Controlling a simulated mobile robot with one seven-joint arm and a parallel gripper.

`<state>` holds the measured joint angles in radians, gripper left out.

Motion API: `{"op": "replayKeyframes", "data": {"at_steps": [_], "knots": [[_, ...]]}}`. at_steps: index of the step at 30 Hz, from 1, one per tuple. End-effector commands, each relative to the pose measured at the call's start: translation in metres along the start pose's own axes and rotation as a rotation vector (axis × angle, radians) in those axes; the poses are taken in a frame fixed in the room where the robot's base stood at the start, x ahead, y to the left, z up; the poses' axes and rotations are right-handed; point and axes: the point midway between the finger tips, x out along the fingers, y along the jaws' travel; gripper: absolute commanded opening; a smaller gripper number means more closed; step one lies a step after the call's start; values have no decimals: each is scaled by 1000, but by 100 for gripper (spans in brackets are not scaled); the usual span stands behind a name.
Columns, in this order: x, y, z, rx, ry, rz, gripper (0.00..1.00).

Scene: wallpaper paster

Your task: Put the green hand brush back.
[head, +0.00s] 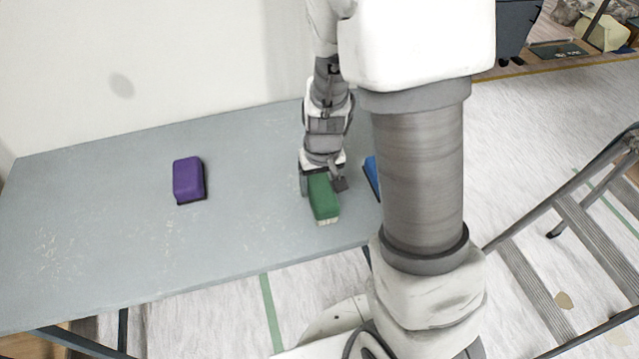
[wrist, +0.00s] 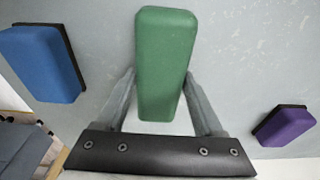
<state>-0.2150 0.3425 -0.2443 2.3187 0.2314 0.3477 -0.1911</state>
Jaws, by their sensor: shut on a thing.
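The green hand brush (head: 322,197) is at my gripper (head: 322,184), over the front right part of the grey table. Pale bristles show at its near lower end. In the wrist view the green brush (wrist: 163,65) lies lengthwise between the two fingers of my gripper (wrist: 163,90), which are shut on its sides. I cannot tell whether its underside touches the table. My gripper hides the far end of the brush in the head view.
A purple brush (head: 188,178) lies on the table (head: 90,220) to the left. A blue brush (head: 371,176) lies close to the right, mostly hidden by my arm; the wrist view shows it whole (wrist: 42,62). A stepladder (head: 570,215) stands at right. Table between purple and green is clear.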

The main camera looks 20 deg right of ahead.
Motion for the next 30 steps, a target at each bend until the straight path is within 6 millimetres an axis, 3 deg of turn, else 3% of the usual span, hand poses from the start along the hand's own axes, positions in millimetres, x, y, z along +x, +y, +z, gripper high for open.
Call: {"op": "replayKeyframes", "data": {"at_steps": [1, 2, 6, 17, 30], "knots": [[3, 0, 0, 0, 0, 0, 12], [2, 0, 0, 0, 0, 0, 73], [2, 0, 0, 0, 0, 0, 98], [0, 0, 0, -2, 0, 0, 100], [-100, -2, -3, -2, 6, -2, 100]]}}
